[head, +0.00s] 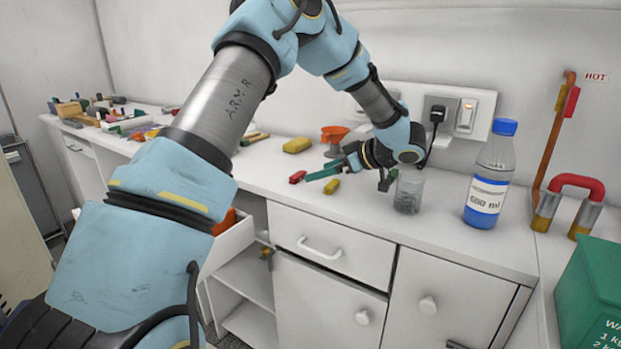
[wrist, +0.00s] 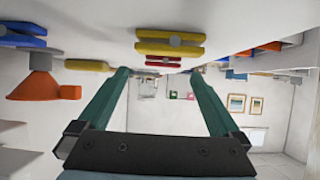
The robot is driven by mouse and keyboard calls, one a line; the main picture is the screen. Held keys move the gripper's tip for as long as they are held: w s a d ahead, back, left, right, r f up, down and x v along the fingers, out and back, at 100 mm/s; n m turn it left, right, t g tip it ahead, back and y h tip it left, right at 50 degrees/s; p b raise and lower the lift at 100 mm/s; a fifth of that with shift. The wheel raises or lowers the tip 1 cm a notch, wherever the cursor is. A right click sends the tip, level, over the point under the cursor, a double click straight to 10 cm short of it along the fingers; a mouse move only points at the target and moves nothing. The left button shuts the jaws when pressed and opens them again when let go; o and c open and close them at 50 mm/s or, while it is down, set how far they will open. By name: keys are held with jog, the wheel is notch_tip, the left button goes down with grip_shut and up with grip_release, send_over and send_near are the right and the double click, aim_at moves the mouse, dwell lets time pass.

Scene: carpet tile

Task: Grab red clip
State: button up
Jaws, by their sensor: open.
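The red clip (head: 297,177) lies on the white counter, just left of my gripper's fingertips in the head view. In the wrist view, which looks upside down, the small red clip (wrist: 163,62) shows between the fingertips in the picture, farther off than a yellow clip (wrist: 170,42). That yellow clip (head: 332,187) lies by the fingers on the counter's front side in the head view. My gripper (head: 322,171) has green fingers pointing left, low over the counter. In the wrist view my gripper (wrist: 160,73) is wide open with nothing between its fingers.
An open drawer (head: 232,240) juts out below the counter.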

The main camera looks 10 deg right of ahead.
aim_at(301, 175)
jog(key=x, duration=0.2)
jog(key=p+x, duration=0.1)
jog(key=x, duration=0.1)
jog(key=p+x, duration=0.1)
jog(key=x, duration=0.1)
jog(key=shift+a+r, duration=0.35)
jog(key=c, duration=1.2)
